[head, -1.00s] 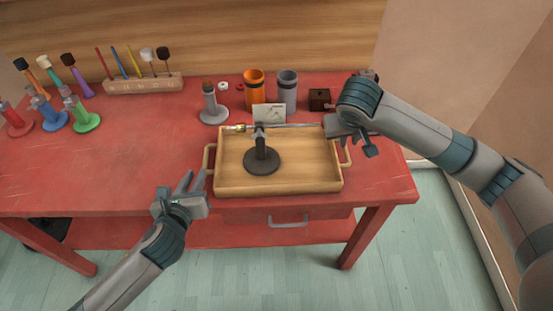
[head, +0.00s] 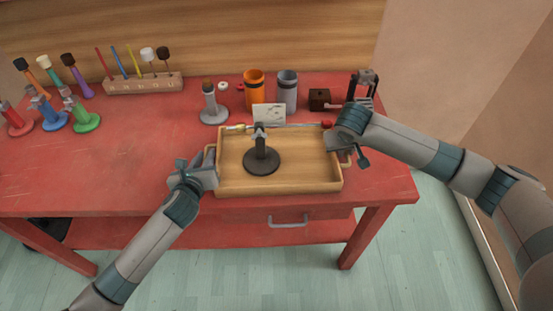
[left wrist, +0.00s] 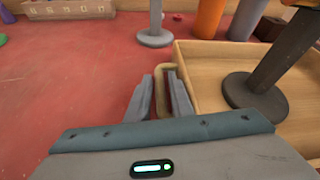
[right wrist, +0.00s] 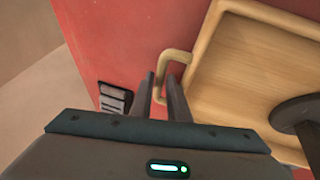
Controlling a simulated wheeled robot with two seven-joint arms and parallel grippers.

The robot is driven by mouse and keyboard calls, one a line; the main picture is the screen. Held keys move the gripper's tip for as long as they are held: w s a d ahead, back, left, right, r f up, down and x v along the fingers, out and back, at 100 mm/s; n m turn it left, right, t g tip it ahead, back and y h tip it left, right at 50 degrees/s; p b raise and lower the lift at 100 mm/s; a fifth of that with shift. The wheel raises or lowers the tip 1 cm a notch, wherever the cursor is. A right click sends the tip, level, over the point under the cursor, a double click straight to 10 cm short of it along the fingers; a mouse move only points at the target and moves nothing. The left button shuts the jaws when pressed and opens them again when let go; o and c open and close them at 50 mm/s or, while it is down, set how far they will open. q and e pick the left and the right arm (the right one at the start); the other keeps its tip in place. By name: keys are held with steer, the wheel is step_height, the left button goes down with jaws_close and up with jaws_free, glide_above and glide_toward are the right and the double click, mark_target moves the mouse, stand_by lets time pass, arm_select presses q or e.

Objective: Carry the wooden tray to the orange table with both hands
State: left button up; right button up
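The wooden tray (head: 228,188) sits on the red table, with a loop handle at each end. A dark stand with a round base (head: 262,160) stands upright in it. My left gripper (head: 212,168) is at the tray's left handle; in the left wrist view its open fingers (left wrist: 162,90) lie either side of the handle (left wrist: 169,70). My right gripper (head: 343,148) is at the right handle (head: 347,160); in the right wrist view its fingers (right wrist: 163,85) straddle the handle bar (right wrist: 178,57) with a small gap. No orange table is in view.
Behind the tray are a white card (head: 268,113), a screwdriver (head: 237,127), an orange cup (head: 254,88), a grey cup (head: 287,90) and a grey stand (head: 213,108). Coloured stands (head: 85,118) and a mallet rack (head: 145,84) stand left. Floor (head: 260,280) is clear in front.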

arm_select(q)
steer(key=shift+c, duration=0.3)
arm_select(e)
steer(key=shift+c, duration=0.2)
arm_select(q)
jaws_close()
arm_select(e)
jaws_close()
arm_select(q)
steer(key=shift+r, duration=0.25)
arm_select(e)
steer(key=shift+r, duration=0.2)
